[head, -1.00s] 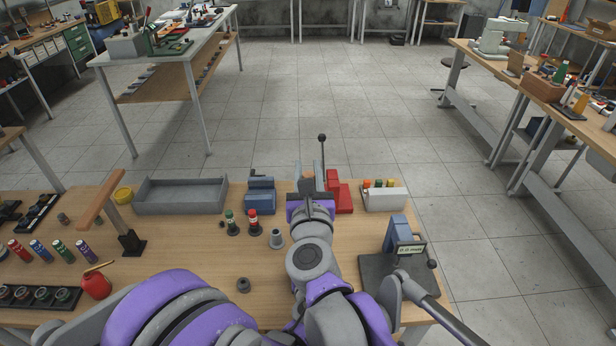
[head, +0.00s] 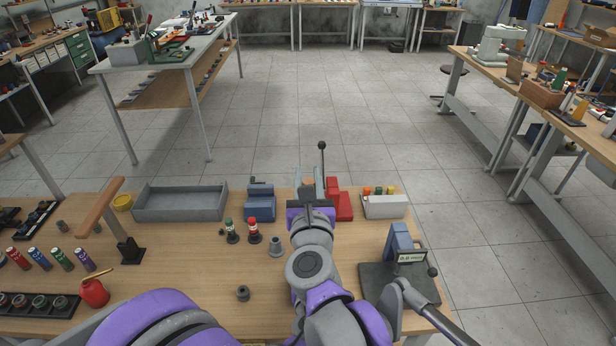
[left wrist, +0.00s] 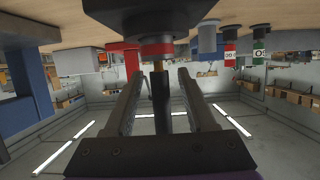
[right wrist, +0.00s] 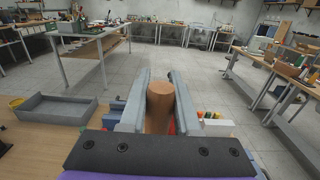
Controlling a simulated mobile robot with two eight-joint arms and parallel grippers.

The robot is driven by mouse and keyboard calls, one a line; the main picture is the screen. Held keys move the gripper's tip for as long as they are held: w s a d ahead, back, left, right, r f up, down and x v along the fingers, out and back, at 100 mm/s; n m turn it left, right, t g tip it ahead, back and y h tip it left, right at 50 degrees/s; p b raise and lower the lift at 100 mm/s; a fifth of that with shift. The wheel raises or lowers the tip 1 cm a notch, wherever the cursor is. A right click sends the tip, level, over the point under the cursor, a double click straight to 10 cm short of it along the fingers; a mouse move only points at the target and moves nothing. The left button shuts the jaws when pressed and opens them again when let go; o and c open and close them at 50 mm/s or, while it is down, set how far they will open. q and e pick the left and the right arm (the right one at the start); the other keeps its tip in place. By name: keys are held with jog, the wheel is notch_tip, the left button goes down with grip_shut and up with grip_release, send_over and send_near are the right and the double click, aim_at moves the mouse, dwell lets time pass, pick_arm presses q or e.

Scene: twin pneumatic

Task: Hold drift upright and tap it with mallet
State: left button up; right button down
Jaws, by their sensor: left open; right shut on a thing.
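My right gripper (head: 311,190) is shut on a brown wooden cylinder, which I take for the mallet handle (right wrist: 160,107). Its rounded end shows between the fingers in the right wrist view; the mallet's head cannot be made out. My left gripper (left wrist: 159,76) is open, seen only in its own wrist view, which is upside down. A dark rod, probably the drift (left wrist: 160,95), stands between its open fingers, with a brass-coloured part near a red ring and a wide black base (left wrist: 140,15). I cannot tell whether the fingers touch it. The head view does not show this rod.
A grey tray (head: 181,214), a blue block (head: 259,205), a red block (head: 341,206) and a white box (head: 385,207) stand along the far edge. Green and red bottles (head: 253,229) stand left of my right arm.

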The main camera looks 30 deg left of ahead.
pick_arm(q)
jog(key=v, duration=1)
jog(key=shift+s, duration=0.15)
jog(key=shift+d, duration=0.15)
